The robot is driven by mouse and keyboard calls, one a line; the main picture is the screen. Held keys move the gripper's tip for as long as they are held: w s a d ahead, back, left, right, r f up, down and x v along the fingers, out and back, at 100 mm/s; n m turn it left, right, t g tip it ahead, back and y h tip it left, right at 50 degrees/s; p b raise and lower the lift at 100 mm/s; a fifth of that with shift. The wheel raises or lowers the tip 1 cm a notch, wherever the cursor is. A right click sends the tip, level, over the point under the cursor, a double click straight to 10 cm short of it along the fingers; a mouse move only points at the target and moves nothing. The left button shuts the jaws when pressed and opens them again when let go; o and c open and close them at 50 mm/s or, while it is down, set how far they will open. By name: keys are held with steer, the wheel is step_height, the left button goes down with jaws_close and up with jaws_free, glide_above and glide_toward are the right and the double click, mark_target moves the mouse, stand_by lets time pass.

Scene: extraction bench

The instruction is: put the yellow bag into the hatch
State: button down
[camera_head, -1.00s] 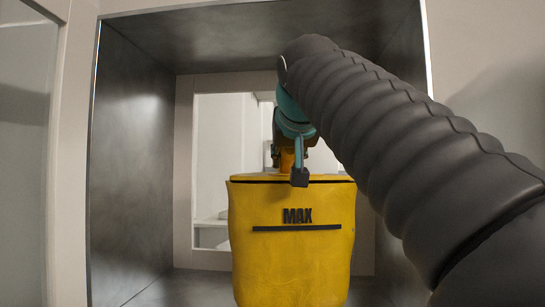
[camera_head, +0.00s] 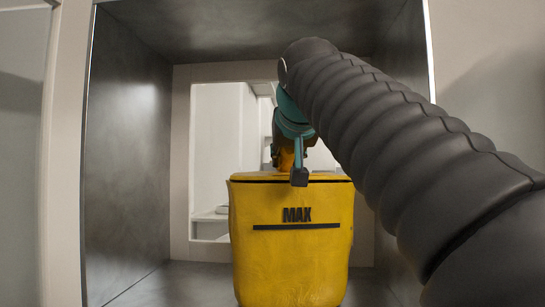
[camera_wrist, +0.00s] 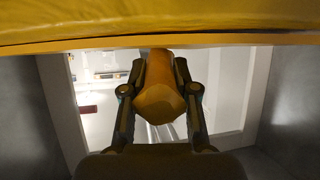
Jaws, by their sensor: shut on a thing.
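The yellow bag (camera_head: 292,255), marked "MAX" above a black line, hangs upright at the mouth of the hatch (camera_head: 125,170), a grey metal-walled box. My gripper (camera_head: 298,165) is above the bag's top, partly hidden by my arm. In the wrist view, my gripper's fingers (camera_wrist: 160,105) are shut around the bag's orange-yellow top piece (camera_wrist: 160,88), and the bag's yellow body fills the upper edge (camera_wrist: 160,18). I cannot tell whether the bag's bottom touches the hatch floor, as its lower edge is cut off.
The hatch's left wall stands clear of the bag, and my arm covers much of the right side. A pale-framed opening (camera_head: 181,150) at the back of the hatch shows a bright room beyond. Bare hatch floor (camera_head: 185,280) shows left of the bag.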

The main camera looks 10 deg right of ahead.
steer(key=shift+f+b, duration=0.35)
steer(key=shift+f, duration=0.25)
stand_by(0.6)
steer(key=c, duration=0.8)
jaws_free()
steer(key=v, duration=1.2)
